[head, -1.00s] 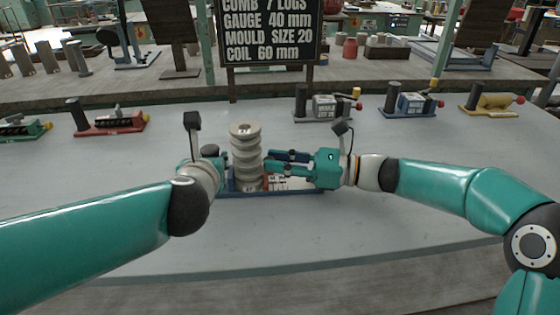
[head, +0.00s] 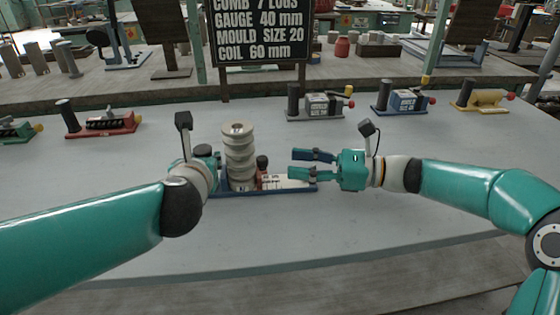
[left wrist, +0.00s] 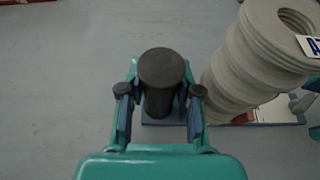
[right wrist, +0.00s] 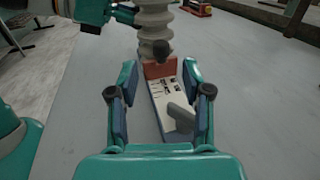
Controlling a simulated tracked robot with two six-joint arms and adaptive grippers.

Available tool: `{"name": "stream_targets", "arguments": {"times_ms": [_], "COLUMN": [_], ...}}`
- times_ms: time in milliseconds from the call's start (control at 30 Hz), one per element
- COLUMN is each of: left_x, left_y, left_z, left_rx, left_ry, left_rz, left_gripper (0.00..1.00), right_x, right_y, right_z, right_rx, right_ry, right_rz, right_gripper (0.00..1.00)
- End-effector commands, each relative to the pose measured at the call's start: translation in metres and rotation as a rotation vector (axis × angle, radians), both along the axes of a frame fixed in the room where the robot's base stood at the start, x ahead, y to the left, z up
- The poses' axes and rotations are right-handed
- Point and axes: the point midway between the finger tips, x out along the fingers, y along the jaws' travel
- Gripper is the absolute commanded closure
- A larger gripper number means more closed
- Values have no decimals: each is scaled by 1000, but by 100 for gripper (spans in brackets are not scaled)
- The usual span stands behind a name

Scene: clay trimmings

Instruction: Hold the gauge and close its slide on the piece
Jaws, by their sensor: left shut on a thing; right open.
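The gauge has a blue base (head: 232,194) with a white printed scale (right wrist: 172,98). The pale ribbed clay piece (head: 240,158) stands upright at it. The red slide (right wrist: 160,70) with a dark knob (right wrist: 161,49) is close beside the piece's right side; whether they touch I cannot tell. My left gripper (left wrist: 160,98) is shut on the gauge's dark round post (left wrist: 161,68), left of the piece; in the head view the post is largely hidden by my arm. My right gripper (head: 292,165) is open and empty, right of the slide's knob, over the scale end.
A dark sign (head: 262,30) reads "GAUGE 40 mm". A red-based device (head: 100,126) stands back left; grey (head: 315,112), blue (head: 404,103) and yellow (head: 485,96) devices stand back right. A grey stub (right wrist: 182,117) rises at the gauge's near end. The table front is clear.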

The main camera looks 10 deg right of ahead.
Motion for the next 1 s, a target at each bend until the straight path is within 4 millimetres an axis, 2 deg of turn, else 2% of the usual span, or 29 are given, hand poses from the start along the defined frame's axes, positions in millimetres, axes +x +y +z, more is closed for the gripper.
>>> {"name": "stream_targets", "arguments": {"times_ms": [33, 100, 300, 433, 800, 833, 967, 1000], "left_x": [-1, -1, -1, -1, -1, -1, -1, -1], "left_y": [-1, -1, -1, -1, -1, -1, -1, -1], "left_z": [-6, -6, -6, -6, -6, -6, -4, -4], "left_rx": [2, 2, 2, 2, 2, 2, 1, 0], "left_ry": [12, 12, 12, 12, 12, 12, 8, 7], "left_rz": [-3, -3, -3, -3, -3, -3, -2, -2], "left_gripper": [100, 100, 100, 100, 100, 62, 40, 38], "right_x": [-2, -7, -15, -18, -19, -18, -18, -18], "right_y": [-11, -24, -50, -56, -57, -57, -57, -57], "right_z": [-1, -1, -1, -1, -1, -1, -1, -1], "right_rx": [-1, 0, 0, 0, 0, 0, 0, 0], "right_ry": [1, 1, 0, 0, 0, 0, 0, 0], "right_rz": [-5, -5, -2, 1, 1, 1, 1, 1], "right_gripper": [51, 51, 51, 51, 51, 51, 51, 51]}}
